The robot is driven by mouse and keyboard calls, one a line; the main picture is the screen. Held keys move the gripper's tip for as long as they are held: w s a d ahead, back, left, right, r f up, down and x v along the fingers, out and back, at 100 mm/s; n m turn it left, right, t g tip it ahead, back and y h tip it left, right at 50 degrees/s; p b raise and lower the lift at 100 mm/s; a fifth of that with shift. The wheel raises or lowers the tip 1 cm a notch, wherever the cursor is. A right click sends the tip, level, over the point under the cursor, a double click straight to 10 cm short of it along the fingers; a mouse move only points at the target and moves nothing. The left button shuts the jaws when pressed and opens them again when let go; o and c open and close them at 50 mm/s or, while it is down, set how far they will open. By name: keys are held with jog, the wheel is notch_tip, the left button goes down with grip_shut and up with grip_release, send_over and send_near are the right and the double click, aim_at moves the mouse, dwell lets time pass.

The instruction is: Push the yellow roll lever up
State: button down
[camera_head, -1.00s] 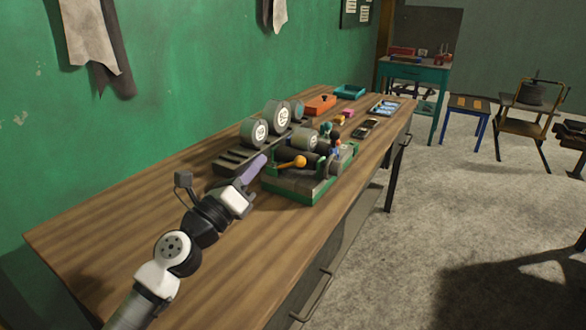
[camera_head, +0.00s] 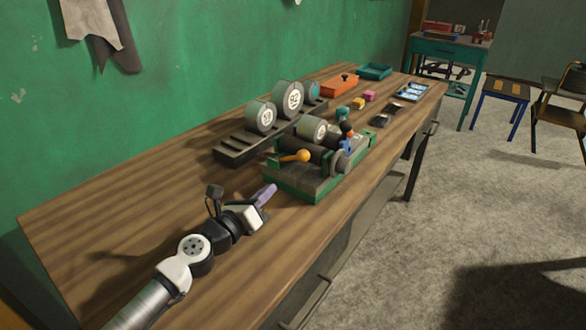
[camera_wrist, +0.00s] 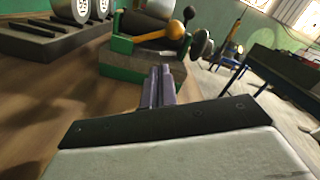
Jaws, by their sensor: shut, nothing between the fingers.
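The yellow roll lever (camera_head: 300,156) has a round yellow-orange knob on a short arm. It is on the near side of a green and dark grey roller machine (camera_head: 303,184) on the wooden bench. In the wrist view the lever (camera_wrist: 175,30) shows ahead, slightly right of the fingers. My gripper (camera_head: 268,193) has purple fingers held together with nothing between them. It is to the left of and nearer than the machine, apart from the lever. The wrist view shows the closed fingers (camera_wrist: 161,72) pointing toward the machine's front side.
A dark rack (camera_head: 236,147) with large numbered rolls stands behind the machine. A black-knobbed lever (camera_wrist: 189,13) is beside the yellow one. An orange box (camera_head: 338,88), a teal tray (camera_head: 374,72) and small items lie farther along.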

aim_at(291, 158)
jog(key=p+x, duration=0.3)
jog(key=x, duration=0.7)
jog(key=shift+p, duration=0.3)
jog(key=shift+a+r, duration=0.15)
jog(key=shift+a, duration=0.05)
jog(key=shift+d+r+n, duration=0.1)
jog(key=shift+d+n, duration=0.1)
jog(key=shift+n, duration=0.1)
